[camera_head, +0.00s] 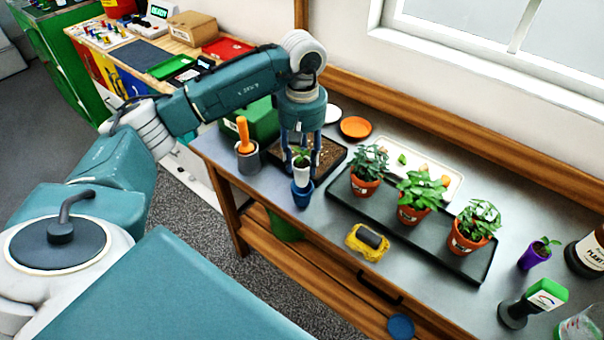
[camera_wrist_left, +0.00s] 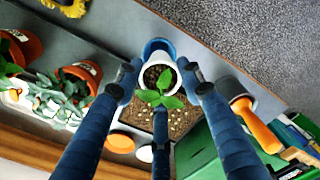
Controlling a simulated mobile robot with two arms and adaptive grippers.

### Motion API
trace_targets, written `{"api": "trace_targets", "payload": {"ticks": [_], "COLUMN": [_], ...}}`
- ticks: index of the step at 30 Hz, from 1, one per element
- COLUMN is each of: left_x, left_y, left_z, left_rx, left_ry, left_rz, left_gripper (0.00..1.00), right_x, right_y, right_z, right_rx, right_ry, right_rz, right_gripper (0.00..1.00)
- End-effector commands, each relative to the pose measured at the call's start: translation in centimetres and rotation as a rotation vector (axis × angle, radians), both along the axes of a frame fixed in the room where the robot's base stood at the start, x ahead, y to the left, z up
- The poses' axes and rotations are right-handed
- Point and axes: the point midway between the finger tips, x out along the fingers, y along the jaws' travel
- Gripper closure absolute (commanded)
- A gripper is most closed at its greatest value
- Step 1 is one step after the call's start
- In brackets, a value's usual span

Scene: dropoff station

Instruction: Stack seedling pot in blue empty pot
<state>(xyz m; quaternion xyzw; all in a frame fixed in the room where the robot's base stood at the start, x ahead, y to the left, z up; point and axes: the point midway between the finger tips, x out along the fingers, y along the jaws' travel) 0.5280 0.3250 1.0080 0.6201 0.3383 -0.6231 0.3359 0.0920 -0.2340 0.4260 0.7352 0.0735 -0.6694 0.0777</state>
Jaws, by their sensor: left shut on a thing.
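The seedling pot (camera_head: 301,173) is a small white pot with a green seedling. It is upright between the fingers of my left gripper (camera_head: 300,158), which is shut on it. The blue pot (camera_head: 302,193) stands on the metal table directly below the white pot. In the left wrist view the white seedling pot (camera_wrist_left: 158,68) sits between the fingertips, and the rim of the blue pot (camera_wrist_left: 158,46) shows behind it. My right gripper is not in view.
A soil tray (camera_head: 328,160) lies behind the pots. A grey holder (camera_head: 248,160) with an orange-handled tool stands to the left. A black tray (camera_head: 345,203) with potted plants is to the right, and a yellow sponge holder (camera_head: 366,243) is in front. Bare table lies between.

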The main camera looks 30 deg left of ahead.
Motion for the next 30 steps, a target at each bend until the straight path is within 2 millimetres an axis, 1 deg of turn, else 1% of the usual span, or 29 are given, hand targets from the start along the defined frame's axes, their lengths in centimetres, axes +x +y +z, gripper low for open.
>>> {"api": "trace_targets", "payload": {"ticks": [1,3,8,15,18,24,30], "left_x": [-0.1,-0.1,0.0,0.0,0.0,0.0,0.0], "left_y": [0.0,0.0,0.0,-0.1,0.0,0.0,0.0], "left_z": [-0.7,-1.6,-2.8,-6.1,-6.7,-6.7,-7.3], "left_rx": [0.001,0.000,0.001,-0.001,0.000,0.000,0.000], "left_ry": [0.003,0.001,0.001,0.000,-0.001,-0.002,-0.002], "left_rz": [0.000,0.000,0.000,-0.001,-0.001,-0.001,-0.002], "left_gripper": [0.89,0.89,0.89,0.89,0.89,0.89,0.89], "right_x": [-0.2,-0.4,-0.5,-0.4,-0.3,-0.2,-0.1], "right_y": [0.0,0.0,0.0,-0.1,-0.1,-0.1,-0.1], "right_z": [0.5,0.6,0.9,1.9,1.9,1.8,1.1], "right_rx": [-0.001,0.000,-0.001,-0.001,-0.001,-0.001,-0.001], "right_ry": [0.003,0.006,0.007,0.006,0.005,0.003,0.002], "right_rz": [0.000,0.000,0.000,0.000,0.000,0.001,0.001], "right_gripper": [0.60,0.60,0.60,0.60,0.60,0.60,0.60]}}
